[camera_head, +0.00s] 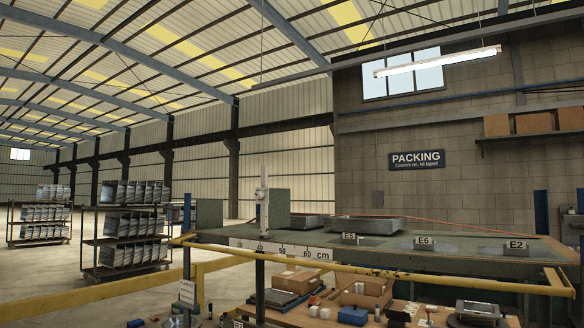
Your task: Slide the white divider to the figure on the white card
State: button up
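A narrow whitish upright piece (263,208), which looks like the white divider, stands at the front edge of the raised grey-green bench, in front of a grey-green block. Its lower end is at a white scale strip (322,254) marked with numbers and "cm"; the number 60 shows to its right. Its exact reading is too small to tell. A small white card (187,293) with dark writing stands low at the left, below the bench; the writing is too small to read. My gripper is not in view.
Grey tags E3 (349,239), E6 (424,244) and E2 (515,247) stand on the bench (463,252). A yellow rail (400,273) runs along its front. A lower table holds boxes and small items. Loaded racks (125,225) stand at the far left.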

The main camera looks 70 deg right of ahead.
aim_at(276, 207)
jog(key=k, duration=0.25)
jog(key=z, duration=0.8)
